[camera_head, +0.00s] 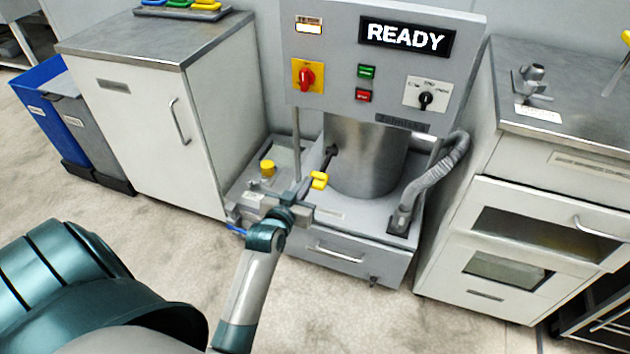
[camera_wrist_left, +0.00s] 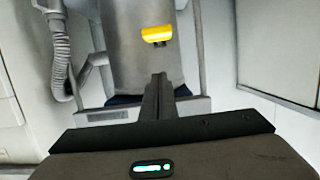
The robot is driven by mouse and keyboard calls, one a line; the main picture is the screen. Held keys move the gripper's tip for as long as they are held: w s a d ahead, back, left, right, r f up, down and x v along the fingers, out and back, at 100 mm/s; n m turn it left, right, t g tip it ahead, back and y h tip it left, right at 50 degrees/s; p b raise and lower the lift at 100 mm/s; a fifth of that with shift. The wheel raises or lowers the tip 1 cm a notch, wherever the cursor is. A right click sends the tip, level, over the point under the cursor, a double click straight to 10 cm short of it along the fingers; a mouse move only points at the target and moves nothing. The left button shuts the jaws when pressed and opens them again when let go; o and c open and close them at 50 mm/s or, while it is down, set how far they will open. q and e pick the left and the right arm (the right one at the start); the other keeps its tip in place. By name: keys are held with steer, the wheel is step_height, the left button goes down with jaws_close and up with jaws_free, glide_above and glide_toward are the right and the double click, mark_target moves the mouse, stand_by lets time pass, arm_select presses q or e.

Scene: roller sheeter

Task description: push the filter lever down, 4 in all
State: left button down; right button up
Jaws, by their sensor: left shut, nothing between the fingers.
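The filter lever has a yellow grip (camera_head: 319,180) in front of the metal drum on the machine. Its dark rod runs up behind to a pivot at the drum's left side. The yellow grip (camera_wrist_left: 157,35) also shows in the wrist view, just beyond the fingertips. My left gripper (camera_head: 305,188) is shut and empty, close to the grip on its lower left. In the wrist view its closed fingers (camera_wrist_left: 159,80) point toward the grip with a small gap in the picture; I cannot tell whether they touch. My right gripper is not in view.
The machine's panel sign (camera_head: 407,38) reads READY. A yellow knob (camera_head: 267,168) stands left of the drum. A ribbed hose (camera_head: 437,175) runs on the right. A drawer (camera_head: 340,252) is below. Cabinets flank the machine, with open floor in front.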

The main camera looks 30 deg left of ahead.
arm_select(q)
glide_above(315, 186)
steer(key=f, duration=0.2)
step_height(315, 186, down, 2)
steer(key=shift+w+f, duration=0.1)
steer(key=shift+f+b, duration=0.3)
steer(key=shift+f, duration=0.6)
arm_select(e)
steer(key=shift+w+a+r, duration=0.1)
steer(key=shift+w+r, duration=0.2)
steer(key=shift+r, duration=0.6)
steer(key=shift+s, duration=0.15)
